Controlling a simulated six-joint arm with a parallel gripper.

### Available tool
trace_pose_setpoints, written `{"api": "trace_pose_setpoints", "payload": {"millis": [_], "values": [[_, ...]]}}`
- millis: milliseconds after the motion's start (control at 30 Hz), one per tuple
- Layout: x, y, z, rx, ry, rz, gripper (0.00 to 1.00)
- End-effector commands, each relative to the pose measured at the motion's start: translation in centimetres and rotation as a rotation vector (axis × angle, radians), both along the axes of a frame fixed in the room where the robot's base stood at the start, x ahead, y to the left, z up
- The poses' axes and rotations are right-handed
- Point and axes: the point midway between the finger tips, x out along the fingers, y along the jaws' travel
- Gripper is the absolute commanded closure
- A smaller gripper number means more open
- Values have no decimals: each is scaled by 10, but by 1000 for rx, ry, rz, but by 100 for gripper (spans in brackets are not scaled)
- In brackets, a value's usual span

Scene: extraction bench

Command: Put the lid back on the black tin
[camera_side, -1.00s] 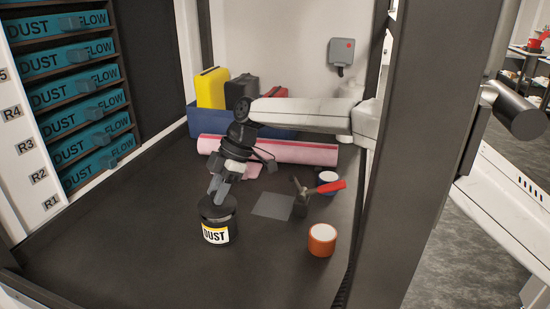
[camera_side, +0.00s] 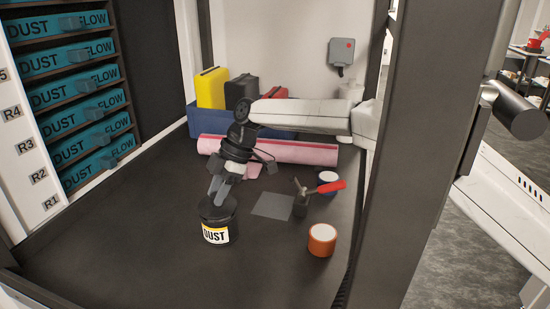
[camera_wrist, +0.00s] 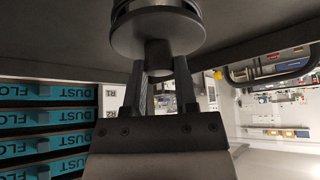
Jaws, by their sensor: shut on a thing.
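In the side view my gripper (camera_side: 218,198) reaches down at a slant to the tin's mouth, and the lid is at the top of the tin. I cannot tell whether the lid is fully seated, as dark parts merge there.
A pink roll (camera_side: 290,152) lies behind. Teal drawers (camera_side: 95,140) line the left. The bench's front left is clear.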

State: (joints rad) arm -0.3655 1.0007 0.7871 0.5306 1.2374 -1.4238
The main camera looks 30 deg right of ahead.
Motion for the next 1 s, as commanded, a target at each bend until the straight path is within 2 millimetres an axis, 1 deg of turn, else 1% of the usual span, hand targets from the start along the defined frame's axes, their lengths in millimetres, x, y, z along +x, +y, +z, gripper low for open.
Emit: {"api": "trace_pose_setpoints", "payload": {"millis": [800,833,867,900,933,967,1000], "values": [[0,0,-1,0,0,0,100],[0,0,-1,0,0,0,61],[0,0,-1,0,0,0,51],[0,0,-1,0,0,0,39],[0,0,-1,0,0,0,29],[0,0,-1,0,0,0,23],[0,0,-1,0,0,0,23]]}}
